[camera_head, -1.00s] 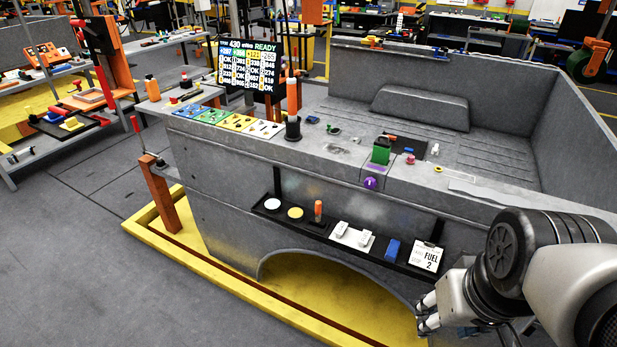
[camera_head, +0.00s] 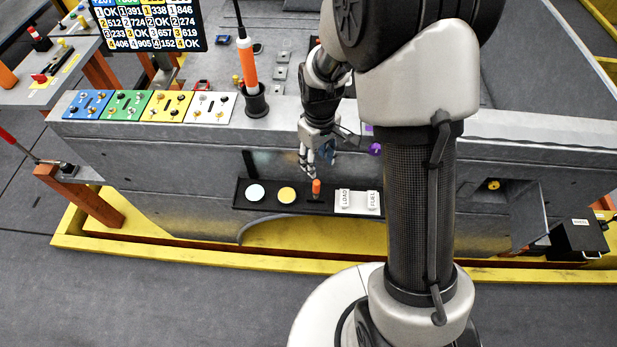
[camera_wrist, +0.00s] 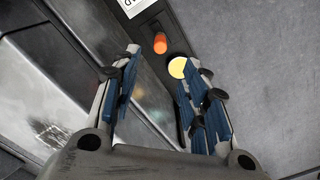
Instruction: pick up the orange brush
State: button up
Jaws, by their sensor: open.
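A long orange handle (camera_head: 247,62) stands upright in a black cup (camera_head: 256,103) on the carrier's top edge; its lower end is hidden. A short orange cylinder (camera_head: 316,188) stands on the black side shelf. I cannot tell for sure which of the two is the brush. My gripper (camera_head: 315,160) points down just above the shelf, over the short cylinder, and is open and empty. In the wrist view the short cylinder (camera_wrist: 160,43) lies beyond the fingertips of my gripper (camera_wrist: 162,58), roughly between them and apart from them.
The black shelf (camera_head: 240,193) also holds a white disc (camera_head: 255,192), a yellow disc (camera_head: 287,195) and white switches (camera_head: 357,201). Coloured panels (camera_head: 145,105) lie left of the cup. The grey side wall (camera_head: 150,165) stands behind the shelf. A yellow frame (camera_head: 180,258) runs along the floor.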

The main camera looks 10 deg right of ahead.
aim_at(316, 188)
notch_tip(316, 188, down, 15)
jog(key=b, duration=0.4)
jog(key=shift+r, duration=0.1)
grip_shut()
dwell(0.4)
